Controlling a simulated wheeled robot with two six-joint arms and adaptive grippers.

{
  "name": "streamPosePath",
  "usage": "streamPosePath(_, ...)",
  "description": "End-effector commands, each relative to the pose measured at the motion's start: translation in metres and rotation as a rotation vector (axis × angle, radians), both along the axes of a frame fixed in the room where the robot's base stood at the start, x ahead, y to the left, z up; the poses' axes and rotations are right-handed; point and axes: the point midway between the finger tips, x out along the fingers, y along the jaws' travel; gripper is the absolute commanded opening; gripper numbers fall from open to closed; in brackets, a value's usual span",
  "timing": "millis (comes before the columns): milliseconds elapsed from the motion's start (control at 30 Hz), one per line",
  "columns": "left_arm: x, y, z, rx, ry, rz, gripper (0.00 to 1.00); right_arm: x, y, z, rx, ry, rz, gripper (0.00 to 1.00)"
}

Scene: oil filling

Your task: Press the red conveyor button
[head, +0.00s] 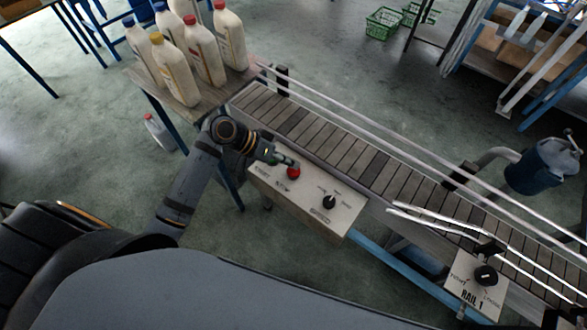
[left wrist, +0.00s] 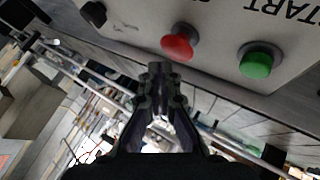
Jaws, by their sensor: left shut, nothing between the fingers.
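The red button (head: 293,172) sits on the pale control panel (head: 275,187) at the side of the conveyor. My left gripper (head: 286,161) is shut and empty, with its tips beside the red button in the head view. In the left wrist view the closed fingertips (left wrist: 160,70) appear just below the red button (left wrist: 180,42). I cannot tell whether they touch it. The green button (left wrist: 259,60) is to the right there, near the START lettering. My right gripper is not in view.
The panel also has a black knob (head: 329,202). The slatted conveyor (head: 340,149) runs down to the right, with metal rails. Several bottles (head: 176,72) stand on a table at its upper end. A second panel marked RAIL 1 (head: 472,285) is at lower right.

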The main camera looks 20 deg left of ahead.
Motion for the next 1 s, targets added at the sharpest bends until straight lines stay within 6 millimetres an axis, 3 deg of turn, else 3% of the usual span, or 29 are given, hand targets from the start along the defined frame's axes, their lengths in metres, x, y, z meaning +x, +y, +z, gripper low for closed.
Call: streamPosePath(1000, 0.0, 0.0, -0.011, 0.0, 0.0, 0.0, 0.0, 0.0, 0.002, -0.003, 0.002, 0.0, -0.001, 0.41)
